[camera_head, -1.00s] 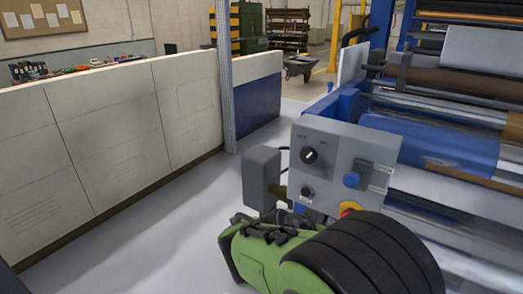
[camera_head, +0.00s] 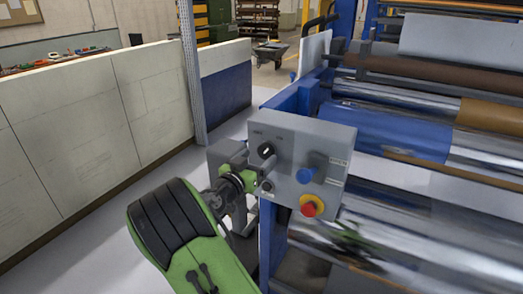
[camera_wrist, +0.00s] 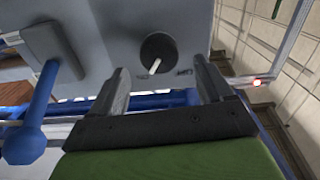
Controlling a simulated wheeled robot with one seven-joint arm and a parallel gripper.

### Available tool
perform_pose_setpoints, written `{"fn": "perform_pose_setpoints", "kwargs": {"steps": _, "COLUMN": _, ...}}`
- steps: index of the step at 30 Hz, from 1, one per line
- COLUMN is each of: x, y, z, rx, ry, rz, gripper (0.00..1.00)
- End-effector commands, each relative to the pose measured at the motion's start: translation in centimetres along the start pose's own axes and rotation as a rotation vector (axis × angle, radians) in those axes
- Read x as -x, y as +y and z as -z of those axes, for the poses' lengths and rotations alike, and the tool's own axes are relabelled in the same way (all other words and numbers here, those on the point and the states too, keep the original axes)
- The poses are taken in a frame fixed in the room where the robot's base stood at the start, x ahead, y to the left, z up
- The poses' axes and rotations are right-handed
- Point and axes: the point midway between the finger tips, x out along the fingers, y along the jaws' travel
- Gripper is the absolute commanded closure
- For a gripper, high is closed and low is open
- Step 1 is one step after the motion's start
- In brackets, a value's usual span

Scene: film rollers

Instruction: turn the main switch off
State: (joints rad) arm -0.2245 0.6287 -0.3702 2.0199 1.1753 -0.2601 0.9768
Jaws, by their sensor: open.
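The main switch is a round black knob (camera_head: 265,150) with a white pointer, at the upper left of the grey control panel (camera_head: 330,140). In the wrist view the knob (camera_wrist: 158,50) faces me, with its pointer toward the bottom and leaning slightly to the left of two small labels. The labels are too small to read surely. My gripper (camera_wrist: 162,85) is open and empty. Its two fingers stand left and right below the knob in the wrist view, apart from it. In the head view my gripper (camera_head: 255,170) is close in front of the panel, just below the knob.
A blue lever (camera_head: 306,175) projects from the panel right of the knob; it is large at the left of the wrist view (camera_wrist: 38,110). A red button with a yellow collar (camera_head: 311,206) is lower right. A small dark knob (camera_head: 267,186) sits below the switch. Machine rollers (camera_head: 420,75) lie right.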

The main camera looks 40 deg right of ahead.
Motion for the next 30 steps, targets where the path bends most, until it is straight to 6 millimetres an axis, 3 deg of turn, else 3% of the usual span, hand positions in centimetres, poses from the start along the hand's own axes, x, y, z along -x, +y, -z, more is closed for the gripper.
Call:
{"fn": "perform_pose_setpoints", "kwargs": {"steps": 3, "x": -2.2, "y": 0.1, "z": 0.2, "rx": 0.000, "ry": 0.000, "rz": -0.002, "gripper": 0.20}}
{"fn": "perform_pose_setpoints", "kwargs": {"steps": 6, "x": -3.2, "y": 0.0, "z": 0.1, "rx": 0.001, "ry": -0.001, "rz": -0.001, "gripper": 0.20}}
{"fn": "perform_pose_setpoints", "kwargs": {"steps": 15, "x": -3.5, "y": 0.0, "z": 0.0, "rx": 0.001, "ry": -0.001, "rz": 0.001, "gripper": 0.22}}
{"fn": "perform_pose_setpoints", "kwargs": {"steps": 26, "x": -3.5, "y": 0.0, "z": 0.0, "rx": 0.001, "ry": -0.001, "rz": 0.001, "gripper": 0.77}}
{"fn": "perform_pose_setpoints", "kwargs": {"steps": 30, "x": -3.5, "y": 0.0, "z": 0.0, "rx": 0.005, "ry": -0.001, "rz": 0.001, "gripper": 0.77}}
